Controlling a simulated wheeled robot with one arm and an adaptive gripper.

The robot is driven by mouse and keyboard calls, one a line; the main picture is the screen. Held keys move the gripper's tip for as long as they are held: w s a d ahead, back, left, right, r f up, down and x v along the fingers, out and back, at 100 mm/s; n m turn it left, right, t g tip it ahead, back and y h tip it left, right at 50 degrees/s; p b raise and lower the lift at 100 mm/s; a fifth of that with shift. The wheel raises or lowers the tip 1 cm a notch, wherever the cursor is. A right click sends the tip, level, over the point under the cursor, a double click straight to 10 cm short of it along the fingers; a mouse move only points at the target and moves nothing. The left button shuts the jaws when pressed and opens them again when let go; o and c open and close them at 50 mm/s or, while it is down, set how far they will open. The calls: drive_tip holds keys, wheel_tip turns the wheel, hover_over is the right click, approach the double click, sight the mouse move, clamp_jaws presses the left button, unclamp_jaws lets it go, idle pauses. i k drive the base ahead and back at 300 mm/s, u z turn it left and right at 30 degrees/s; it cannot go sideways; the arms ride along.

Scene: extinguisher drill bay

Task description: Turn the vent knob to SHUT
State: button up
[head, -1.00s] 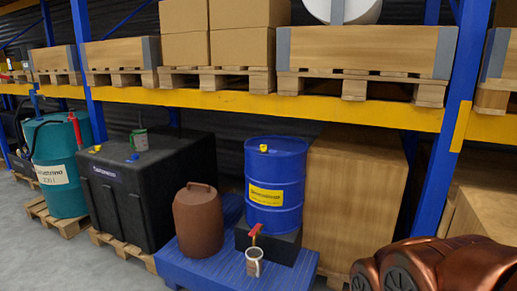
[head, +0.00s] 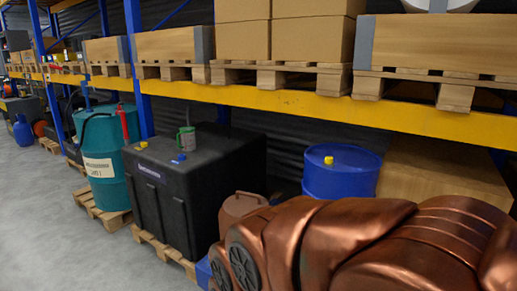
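No knob with a readable SHUT mark shows, so I cannot tell which part is the vent knob. A blue drum (head: 340,178) has a small yellow fitting (head: 328,160) on its top; its lower part is hidden behind my copper-coloured arm. A black tank (head: 190,190) left of it carries a small yellow fitting (head: 143,145) and a small blue fitting (head: 181,157) on top. My arm fills the lower right of the head view. My gripper is not in view.
A green-grey jug (head: 186,138) stands on the black tank. A brown container (head: 240,208) is partly hidden by my arm. A teal drum (head: 103,165) stands on a pallet at left. A yellow rack beam (head: 290,103) crosses above. Grey floor (head: 60,240) is clear at lower left.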

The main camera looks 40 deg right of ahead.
sight(329, 159)
drive_tip(key=z, duration=0.15)
drive_tip(key=i, duration=1.3)
drive_tip(key=z, duration=1.3)
drive_tip(key=i, duration=0.65)
drive_tip(key=z, duration=0.6)
